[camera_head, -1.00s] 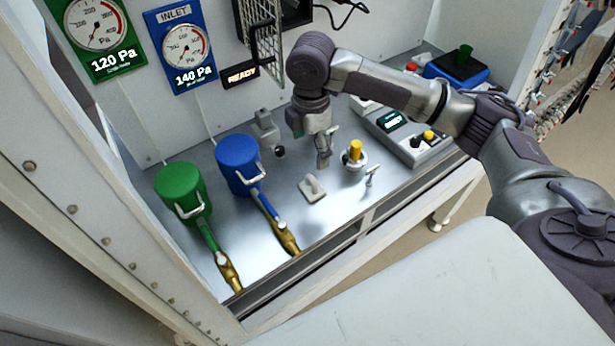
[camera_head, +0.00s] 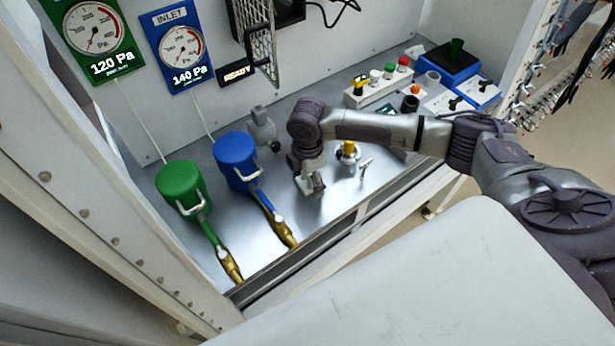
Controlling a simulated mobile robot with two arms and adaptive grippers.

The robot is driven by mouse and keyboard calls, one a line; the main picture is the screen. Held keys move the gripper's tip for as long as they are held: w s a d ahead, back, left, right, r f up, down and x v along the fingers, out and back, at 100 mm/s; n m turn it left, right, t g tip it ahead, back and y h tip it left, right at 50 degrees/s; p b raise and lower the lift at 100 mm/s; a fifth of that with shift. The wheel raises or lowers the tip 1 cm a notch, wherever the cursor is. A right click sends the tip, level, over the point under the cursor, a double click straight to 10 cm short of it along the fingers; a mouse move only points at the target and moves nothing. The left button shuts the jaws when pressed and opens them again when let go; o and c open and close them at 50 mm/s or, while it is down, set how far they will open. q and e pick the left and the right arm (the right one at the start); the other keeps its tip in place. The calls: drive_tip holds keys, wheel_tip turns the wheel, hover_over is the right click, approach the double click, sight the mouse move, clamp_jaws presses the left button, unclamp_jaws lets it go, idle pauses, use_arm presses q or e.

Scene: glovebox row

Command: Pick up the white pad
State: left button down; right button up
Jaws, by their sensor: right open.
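My right gripper (camera_head: 314,188) points down at the steel bench floor, between the blue canister and a small fixture with a yellow knob. It is open and low over the spot of the white pad (camera_head: 303,186). The gripper hides most of the pad, and only a pale edge shows at its left side. I cannot tell whether the fingers touch the pad or stand around it. My left gripper is not in view.
A blue canister (camera_head: 237,160) and a green canister (camera_head: 181,187) with hoses stand to the left. The yellow-knobbed fixture (camera_head: 348,152) and a small metal toggle (camera_head: 366,166) are close on the right. A front rail (camera_head: 330,235) edges the bench.

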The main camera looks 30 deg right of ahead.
drive_tip(key=c, duration=1.1)
drive_tip(key=shift+c, duration=0.2)
drive_tip(key=shift+r, duration=0.15)
drive_tip(key=shift+r, duration=0.25)
drive_tip(key=r, duration=0.1)
drive_tip(key=r+b, duration=0.1)
drive_tip(key=r, duration=0.1)
drive_tip(key=shift+s+d+r+b, duration=0.25)
drive_tip(key=shift+d+r+b, duration=0.05)
drive_tip(key=shift+d+b, duration=0.1)
drive_tip(key=s+d+r+b, duration=0.2)
drive_tip(key=s+d+r, duration=0.4)
drive_tip(key=s+d, duration=0.1)
drive_tip(key=shift+s+d+r, duration=0.2)
drive_tip(key=shift+d+r, duration=0.15)
drive_tip(key=shift+d, duration=0.1)
